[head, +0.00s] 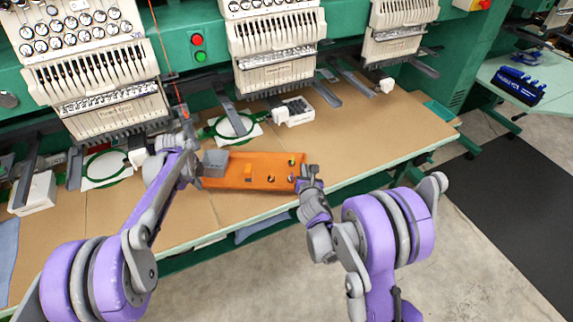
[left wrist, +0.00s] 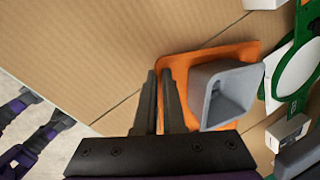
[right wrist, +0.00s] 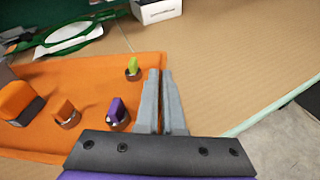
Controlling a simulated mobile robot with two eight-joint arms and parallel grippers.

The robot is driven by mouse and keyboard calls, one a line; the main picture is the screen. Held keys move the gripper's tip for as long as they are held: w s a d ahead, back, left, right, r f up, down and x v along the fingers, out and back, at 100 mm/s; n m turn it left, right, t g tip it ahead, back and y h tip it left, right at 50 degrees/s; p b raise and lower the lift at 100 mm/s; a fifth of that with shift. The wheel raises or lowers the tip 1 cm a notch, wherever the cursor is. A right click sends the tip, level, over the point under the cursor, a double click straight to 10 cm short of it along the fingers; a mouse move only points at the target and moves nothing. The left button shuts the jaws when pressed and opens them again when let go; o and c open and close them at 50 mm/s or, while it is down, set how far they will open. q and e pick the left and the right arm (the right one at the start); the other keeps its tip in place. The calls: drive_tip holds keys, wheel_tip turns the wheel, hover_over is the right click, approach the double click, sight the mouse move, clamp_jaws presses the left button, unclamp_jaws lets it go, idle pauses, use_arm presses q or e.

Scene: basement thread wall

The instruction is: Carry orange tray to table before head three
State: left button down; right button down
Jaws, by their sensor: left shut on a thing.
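The orange tray (head: 225,184) lies level at the table's front, before the middle machine head (head: 275,45). It holds a grey open bin (head: 215,163), also in the left wrist view (left wrist: 222,95), and several small spools, one purple (right wrist: 117,110) and one yellow-green (right wrist: 133,68). My left gripper (head: 196,172) is shut on the tray's left end wall; its fingers (left wrist: 158,85) straddle the rim. My right gripper (head: 303,180) is at the tray's right end. Its fingers (right wrist: 162,85) are close together at the rim; their grip is unclear.
The tan tabletop (head: 385,130) is clear to the right, before the right machine head (head: 400,25). Green hoops (head: 232,127) and a white box (head: 294,111) sit behind the tray. Dark machine arms (head: 352,78) overhang the table's back. A side table (head: 535,75) stands far right.

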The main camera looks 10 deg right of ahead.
use_arm(q)
drive_tip(key=shift+d+f, duration=0.2)
drive_tip(key=shift+f, duration=0.1)
use_arm(e)
drive_tip(key=shift+a+f, duration=0.2)
drive_tip(key=shift+f, duration=0.05)
use_arm(q)
drive_tip(key=c, duration=1.1)
unclamp_jaws()
drive_tip(key=shift+a, duration=0.1)
use_arm(e)
drive_tip(key=c, duration=1.1)
unclamp_jaws()
use_arm(q)
drive_tip(key=shift+o, duration=0.5)
use_arm(e)
drive_tip(key=shift+o, duration=0.3)
drive_tip(key=shift+d, duration=0.15)
use_arm(q)
drive_tip(key=shift+a, duration=0.1)
use_arm(e)
drive_tip(key=shift+s, duration=0.1)
use_arm(q)
drive_tip(key=v, duration=1.2)
use_arm(e)
drive_tip(key=v, duration=1.1)
drive_tip(key=shift+s, duration=0.4)
drive_tip(key=shift+r, duration=0.15)
